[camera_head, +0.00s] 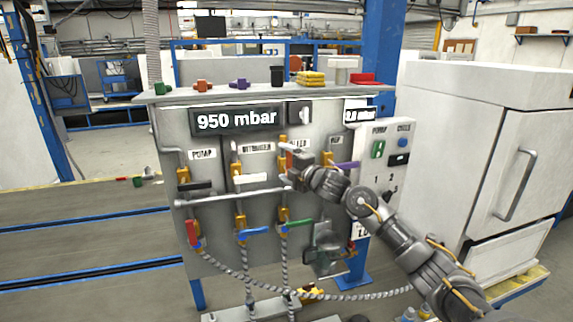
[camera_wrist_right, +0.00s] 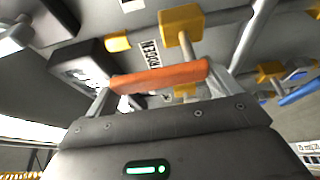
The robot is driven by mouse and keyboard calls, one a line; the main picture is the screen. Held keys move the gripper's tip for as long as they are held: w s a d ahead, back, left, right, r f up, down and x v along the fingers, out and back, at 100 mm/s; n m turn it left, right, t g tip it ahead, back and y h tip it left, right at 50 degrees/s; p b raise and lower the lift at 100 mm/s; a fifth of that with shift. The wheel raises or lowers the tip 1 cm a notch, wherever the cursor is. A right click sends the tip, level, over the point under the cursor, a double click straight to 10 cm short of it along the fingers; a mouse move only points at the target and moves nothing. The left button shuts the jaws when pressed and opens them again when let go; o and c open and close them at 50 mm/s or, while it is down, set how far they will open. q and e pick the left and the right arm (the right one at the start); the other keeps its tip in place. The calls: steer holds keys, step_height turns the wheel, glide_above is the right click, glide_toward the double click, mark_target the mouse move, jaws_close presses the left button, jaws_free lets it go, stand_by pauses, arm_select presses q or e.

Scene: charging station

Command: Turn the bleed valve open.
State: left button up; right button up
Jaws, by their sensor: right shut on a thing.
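The bleed valve (camera_head: 283,140) is a yellow fitting near the top middle of the grey panel (camera_head: 215,260), under a label partly hidden by my gripper. Its orange-red handle (camera_wrist_right: 160,77) lies across the wrist view, between the two fingers. My right gripper (camera_head: 291,156) reaches in from the right and is shut on this handle; it also shows in the wrist view (camera_wrist_right: 158,88). The yellow valve body (camera_wrist_right: 182,25) stands just beyond the handle in the wrist view. My gripper hides part of the handle in the head view. My left gripper is out of view.
Nearby valves have a white handle (camera_head: 250,178), a purple handle (camera_head: 348,166), a black handle (camera_head: 194,186), a red handle (camera_head: 192,232), a blue handle (camera_head: 254,231) and a green handle (camera_head: 299,222). A pressure display (camera_head: 237,121) reads 950 mbar. A white cabinet (camera_head: 480,130) stands at right.

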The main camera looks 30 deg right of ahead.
steer(key=o, duration=1.1)
steer(key=shift+o, duration=0.2)
steer(key=shift+s+f, duration=0.15)
steer(key=shift+s, duration=0.25)
steer(key=b+v, duration=0.3)
steer(key=v, duration=0.7)
steer(key=shift+b, duration=0.4)
